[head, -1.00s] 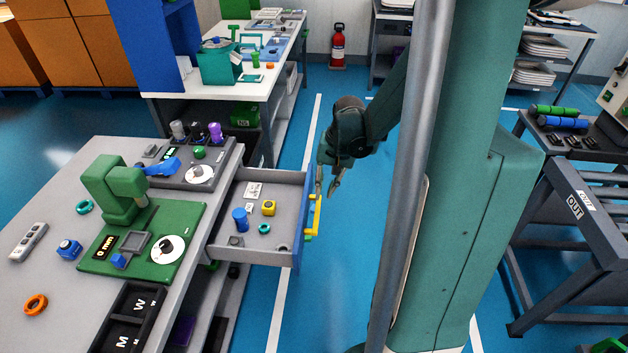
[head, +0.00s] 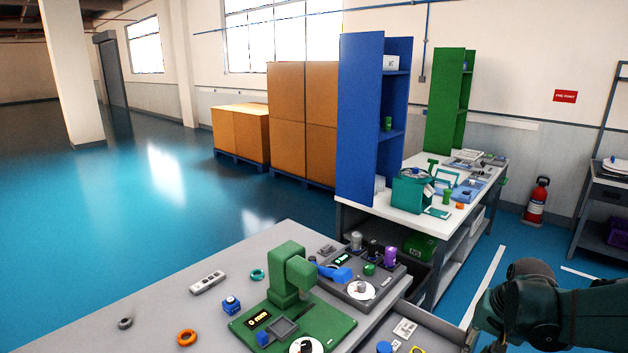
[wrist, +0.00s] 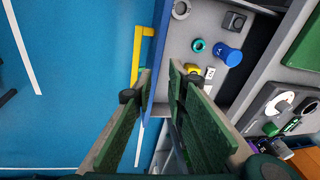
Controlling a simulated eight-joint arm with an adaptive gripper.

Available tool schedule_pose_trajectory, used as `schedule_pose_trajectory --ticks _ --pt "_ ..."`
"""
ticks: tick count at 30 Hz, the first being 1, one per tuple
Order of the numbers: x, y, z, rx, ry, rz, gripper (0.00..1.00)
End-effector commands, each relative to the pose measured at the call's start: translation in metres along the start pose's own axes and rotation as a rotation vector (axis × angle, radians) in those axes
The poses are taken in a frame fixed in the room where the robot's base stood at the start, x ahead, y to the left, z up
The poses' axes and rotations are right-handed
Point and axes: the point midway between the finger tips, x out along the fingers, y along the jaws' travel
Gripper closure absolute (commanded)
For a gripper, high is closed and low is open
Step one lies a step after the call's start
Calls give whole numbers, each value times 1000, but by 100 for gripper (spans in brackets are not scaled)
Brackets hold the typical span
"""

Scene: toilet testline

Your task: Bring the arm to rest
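My gripper (wrist: 160,72) is open and empty in the wrist view, with clear space between its two fingers. It is over the front edge of a pulled-out grey drawer (wrist: 177,28) with a blue front (wrist: 157,45) and a yellow handle (wrist: 138,50). The handle is beyond the left finger, and neither finger is visibly closed on it. In the head view my wrist shows at the lower right, beside the drawer (head: 437,337); the fingertips are cut off by the lower edge. I cannot tell whether the fingers touch the drawer.
The drawer holds a blue cylinder (wrist: 229,54), a teal ring (wrist: 198,46) and a yellow block (wrist: 192,69). The grey workbench (head: 170,300) carries a green device (head: 290,275). Blue floor (wrist: 60,110) is clear in front of the drawer.

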Motion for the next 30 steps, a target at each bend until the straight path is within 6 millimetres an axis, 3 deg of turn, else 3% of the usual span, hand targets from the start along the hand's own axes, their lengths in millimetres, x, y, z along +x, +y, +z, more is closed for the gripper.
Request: schedule_pose_trajectory --ticks 15,30 --pt "-53 -59 49 -181 115 -3 84" --pt "-94 -100 103 -356 230 -19 84"
